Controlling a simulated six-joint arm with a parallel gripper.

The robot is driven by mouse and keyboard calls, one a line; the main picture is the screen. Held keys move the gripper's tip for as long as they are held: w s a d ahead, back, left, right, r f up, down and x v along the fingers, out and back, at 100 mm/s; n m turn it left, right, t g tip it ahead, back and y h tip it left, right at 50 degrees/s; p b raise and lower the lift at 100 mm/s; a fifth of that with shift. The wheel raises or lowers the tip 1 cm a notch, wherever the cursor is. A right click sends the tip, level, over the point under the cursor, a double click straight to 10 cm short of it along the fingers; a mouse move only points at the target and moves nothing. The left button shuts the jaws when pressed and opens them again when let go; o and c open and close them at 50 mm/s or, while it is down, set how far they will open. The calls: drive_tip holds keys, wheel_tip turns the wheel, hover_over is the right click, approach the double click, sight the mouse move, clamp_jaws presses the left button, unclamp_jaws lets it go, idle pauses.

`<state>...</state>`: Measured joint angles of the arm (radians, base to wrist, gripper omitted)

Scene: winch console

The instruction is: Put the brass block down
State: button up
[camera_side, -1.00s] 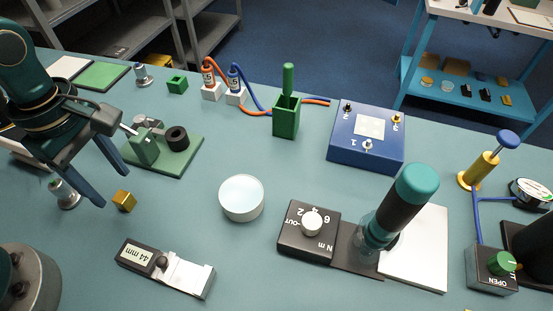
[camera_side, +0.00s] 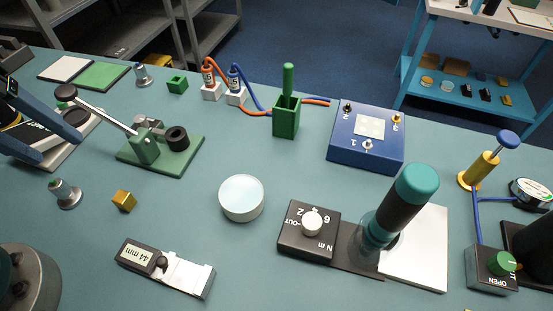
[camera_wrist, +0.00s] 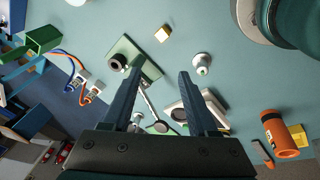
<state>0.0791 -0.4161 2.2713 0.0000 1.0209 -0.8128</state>
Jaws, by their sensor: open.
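The brass block (camera_side: 124,201), a small gold cube, rests on the teal table, between the green clamp and the caliper-like gauge. It also shows in the wrist view (camera_wrist: 163,33), near the top, beyond my fingertips and apart from them. My gripper (camera_wrist: 160,68) is open with nothing between its fingers. In the side view it is at the left edge (camera_side: 60,147), partly cut off by the frame, up and left of the block, over a panel with a pale border.
The green toggle clamp (camera_side: 148,151) with its raised lever stands behind the block. A silver knobbed part (camera_side: 66,195) is to its left, the 44 mm gauge (camera_side: 185,278) in front, and a round white-topped disc (camera_side: 241,198) to the right. Bare table surrounds the block.

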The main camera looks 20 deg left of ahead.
drive_tip(key=m+t, duration=0.1)
drive_tip(key=m, duration=0.1)
drive_tip(key=s+a+m, duration=0.1)
drive_tip(key=m, duration=0.2)
drive_tip(key=m+t, duration=0.1)
drive_tip(key=m, duration=0.2)
drive_tip(key=shift+s+a+r+t, duration=0.15)
drive_tip(key=shift+s+a+t, duration=0.05)
drive_tip(key=shift+s+t, duration=0.1)
idle(0.6)
